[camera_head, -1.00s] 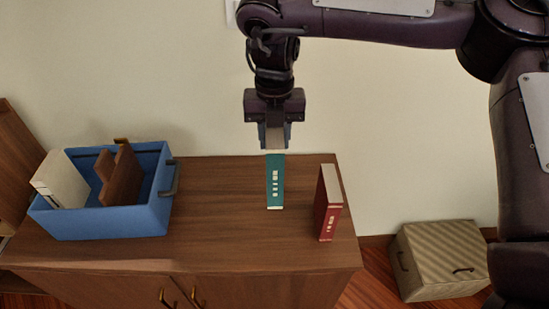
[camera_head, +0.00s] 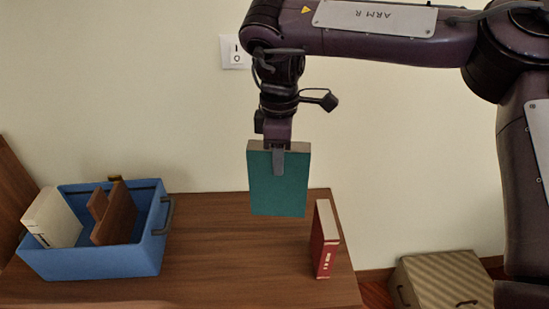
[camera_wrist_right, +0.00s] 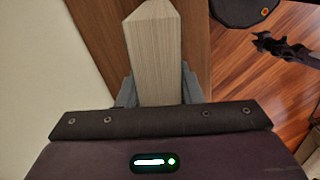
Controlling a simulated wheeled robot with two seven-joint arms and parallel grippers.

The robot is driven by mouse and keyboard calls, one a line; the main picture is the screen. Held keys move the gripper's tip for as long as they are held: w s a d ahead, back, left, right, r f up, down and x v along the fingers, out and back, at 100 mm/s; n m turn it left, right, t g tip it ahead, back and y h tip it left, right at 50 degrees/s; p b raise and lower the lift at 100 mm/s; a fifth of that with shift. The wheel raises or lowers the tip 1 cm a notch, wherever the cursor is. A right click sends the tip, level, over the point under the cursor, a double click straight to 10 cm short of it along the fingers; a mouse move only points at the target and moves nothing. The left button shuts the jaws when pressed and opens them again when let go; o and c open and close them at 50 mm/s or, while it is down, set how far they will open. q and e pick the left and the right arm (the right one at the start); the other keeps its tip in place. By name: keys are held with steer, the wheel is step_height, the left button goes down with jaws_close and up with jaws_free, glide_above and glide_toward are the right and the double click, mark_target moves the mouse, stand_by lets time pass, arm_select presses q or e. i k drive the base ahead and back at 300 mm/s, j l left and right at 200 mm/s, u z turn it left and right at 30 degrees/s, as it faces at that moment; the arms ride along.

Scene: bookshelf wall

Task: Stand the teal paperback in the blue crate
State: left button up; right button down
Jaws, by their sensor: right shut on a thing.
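The teal paperback (camera_head: 278,188) hangs upright from my right gripper (camera_head: 279,160), its broad cover facing the head camera. The right gripper is shut on the top edge of the book. In the right wrist view the book's pale page edge (camera_wrist_right: 155,60) runs between the two fingers (camera_wrist_right: 158,92). The book appears to be above the cabinet top. The blue crate (camera_head: 95,265) stands at the left of the cabinet. A cream book (camera_head: 52,220) leans in its left part, and a brown wooden divider (camera_head: 118,215) stands in its middle. My left gripper is not in view.
A red book (camera_head: 325,240) stands upright on the cabinet top (camera_head: 225,250), right of the teal paperback. The cabinet top between crate and red book is clear. The crate has a dark handle (camera_head: 165,215) on its right side. A striped box (camera_head: 450,280) sits on the floor at right.

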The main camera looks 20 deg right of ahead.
mark_target(90, 242)
steer(key=j, duration=0.25)
steer(key=k+j+u, duration=0.15)
steer(key=j, duration=0.15)
steer(key=i+j+u, duration=0.1)
steer(key=j, duration=0.3)
steer(key=i+j, duration=0.15)
steer(key=j, duration=0.3)
steer(key=i+j+u, duration=0.15)
steer(key=j, duration=0.25)
steer(key=i+l+u, duration=0.2)
steer(key=i+l, duration=0.15)
steer(key=i, duration=0.15)
